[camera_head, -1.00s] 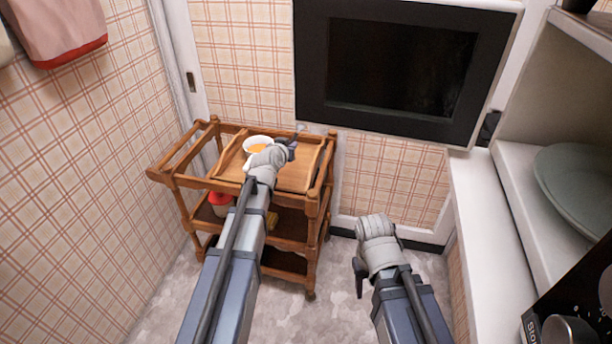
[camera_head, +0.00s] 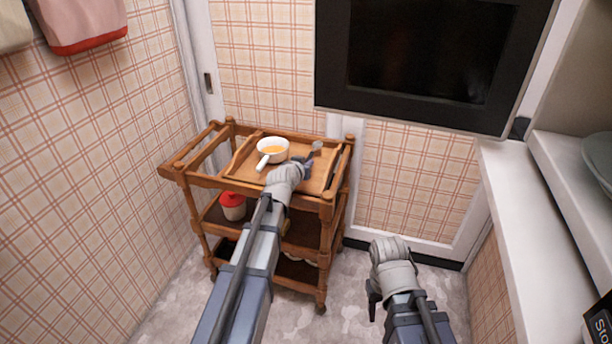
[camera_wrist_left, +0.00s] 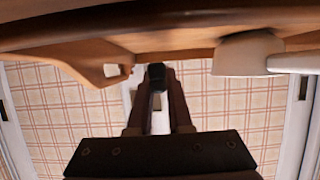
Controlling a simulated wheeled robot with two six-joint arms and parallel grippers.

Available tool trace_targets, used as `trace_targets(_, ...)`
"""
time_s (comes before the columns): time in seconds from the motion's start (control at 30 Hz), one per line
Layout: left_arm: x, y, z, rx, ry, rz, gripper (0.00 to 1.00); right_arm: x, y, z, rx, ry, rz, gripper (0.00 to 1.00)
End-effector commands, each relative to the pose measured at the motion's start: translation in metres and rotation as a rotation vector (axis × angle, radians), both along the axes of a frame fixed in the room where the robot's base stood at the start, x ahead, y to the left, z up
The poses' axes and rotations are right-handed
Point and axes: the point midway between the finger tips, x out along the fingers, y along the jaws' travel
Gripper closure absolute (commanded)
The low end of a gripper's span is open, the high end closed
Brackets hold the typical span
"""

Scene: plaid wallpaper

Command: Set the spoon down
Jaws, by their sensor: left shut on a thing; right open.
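The spoon (camera_head: 317,146) shows as a small grey shape at the tip of my left gripper (camera_head: 306,161), over the right part of the wooden tray (camera_head: 243,162) on the trolley. My left gripper is shut on the spoon. In the left wrist view its fingers (camera_wrist_left: 157,78) come together on a small dark piece, likely the handle; the rest of the spoon is hidden there. I cannot tell whether the spoon touches the tray. My right gripper (camera_head: 374,297) hangs low over the floor, right of the trolley, open and empty.
A white pan (camera_head: 265,162) with orange contents stands on the tray, left of my left gripper. The wooden trolley (camera_head: 197,180) has raised rails and lower shelves; a red-lidded container (camera_head: 232,206) stands on one. A white counter (camera_head: 520,200) runs along the right.

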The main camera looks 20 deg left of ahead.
Motion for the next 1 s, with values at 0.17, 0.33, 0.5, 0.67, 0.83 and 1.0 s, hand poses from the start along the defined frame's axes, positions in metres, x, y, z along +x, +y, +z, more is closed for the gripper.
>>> trace_targets(0.17,0.0,0.0,-0.027,0.0,0.0,0.0,1.0,0.0,0.0,-0.027,0.001,0.0,0.003,0.5)
trace_targets(0.33,0.0,0.0,-0.036,0.0,0.0,0.0,1.0,0.0,0.001,-0.036,0.003,-0.001,0.006,0.5)
trace_targets(0.5,0.0,0.0,-0.033,0.0,0.0,0.0,1.0,0.0,0.001,-0.033,0.003,-0.001,0.006,0.5)
trace_targets(0.67,0.0,0.0,-0.037,0.0,0.0,0.0,1.0,0.0,0.001,-0.037,0.004,0.0,0.006,0.5)
trace_targets(0.83,0.0,0.0,-0.036,0.0,0.0,0.0,0.66,0.0,0.001,-0.036,0.004,0.0,0.007,0.5)
trace_targets(1.0,0.0,0.0,-0.036,0.0,0.0,0.0,0.52,0.0,0.001,-0.036,0.004,0.0,0.007,0.5)
